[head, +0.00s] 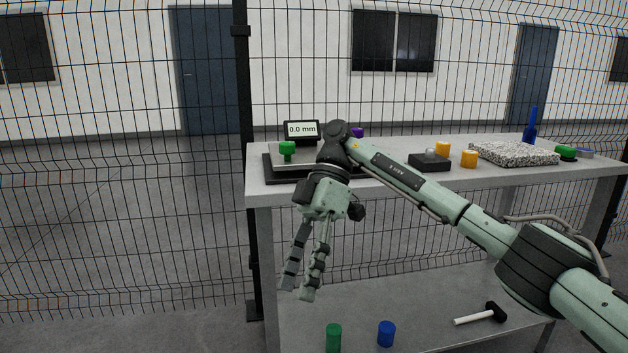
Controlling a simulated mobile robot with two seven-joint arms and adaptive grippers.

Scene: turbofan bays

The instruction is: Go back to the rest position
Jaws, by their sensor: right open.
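My right gripper (306,259) hangs in front of the left part of the workbench (395,189), fingers pointing down. Its fingers are apart and nothing is between them. My right arm comes in from the lower right and crosses in front of the bench top, hiding part of it. My left gripper is not in view.
A hammer (481,314) and green and blue cylinders (386,333) are on the lower shelf.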

